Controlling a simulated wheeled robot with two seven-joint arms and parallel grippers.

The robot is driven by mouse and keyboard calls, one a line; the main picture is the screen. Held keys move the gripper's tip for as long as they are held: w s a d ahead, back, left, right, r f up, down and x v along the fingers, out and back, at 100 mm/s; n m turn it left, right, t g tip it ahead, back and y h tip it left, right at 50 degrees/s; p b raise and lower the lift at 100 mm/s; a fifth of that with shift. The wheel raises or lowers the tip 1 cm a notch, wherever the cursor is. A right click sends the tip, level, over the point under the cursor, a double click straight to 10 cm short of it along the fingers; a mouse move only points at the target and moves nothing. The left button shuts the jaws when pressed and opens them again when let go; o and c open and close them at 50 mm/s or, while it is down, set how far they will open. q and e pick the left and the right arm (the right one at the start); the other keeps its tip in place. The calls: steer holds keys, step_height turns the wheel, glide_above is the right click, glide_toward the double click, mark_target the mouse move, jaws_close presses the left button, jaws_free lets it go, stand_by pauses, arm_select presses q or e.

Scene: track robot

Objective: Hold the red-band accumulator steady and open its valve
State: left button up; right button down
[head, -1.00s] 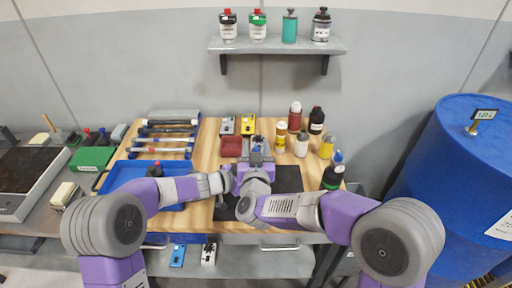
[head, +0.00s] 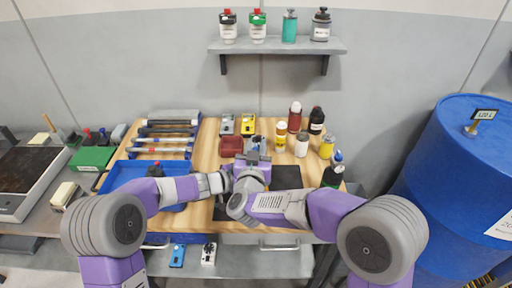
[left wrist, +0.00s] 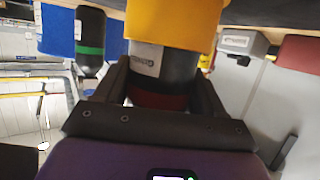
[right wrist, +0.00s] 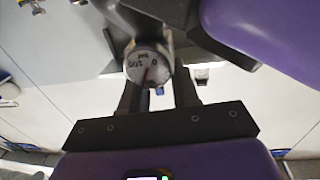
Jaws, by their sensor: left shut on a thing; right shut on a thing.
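The red-band accumulator (left wrist: 180,68) shows in the left wrist view as a black cylinder with a white label, a dark red band (left wrist: 158,101) and a yellow part (left wrist: 175,20) above. My left gripper (left wrist: 160,92) is shut on it around the band. In the right wrist view, a round white gauge (right wrist: 149,66) marked "bar" sits just beyond my right gripper (right wrist: 158,92). That gripper is shut on a small part, apparently the valve, which is mostly hidden. In the head view, my arms largely hide the accumulator and both grips.
A black cylinder with a green band (left wrist: 90,48) stands beside the held one. On the bench are a blue tray (head: 112,180), a dark red bin (head: 231,143), a dark mat (head: 287,177) and several bottles (head: 302,145). A blue drum (head: 450,165) stands at right.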

steer(key=shift+h, duration=0.4)
steer(key=c, duration=1)
jaws_free()
steer(key=shift+o, duration=0.2)
steer(key=s+a, duration=0.1)
steer(key=s, duration=1.1)
steer(key=shift+a, duration=0.3)
steer(key=shift+o, duration=0.3)
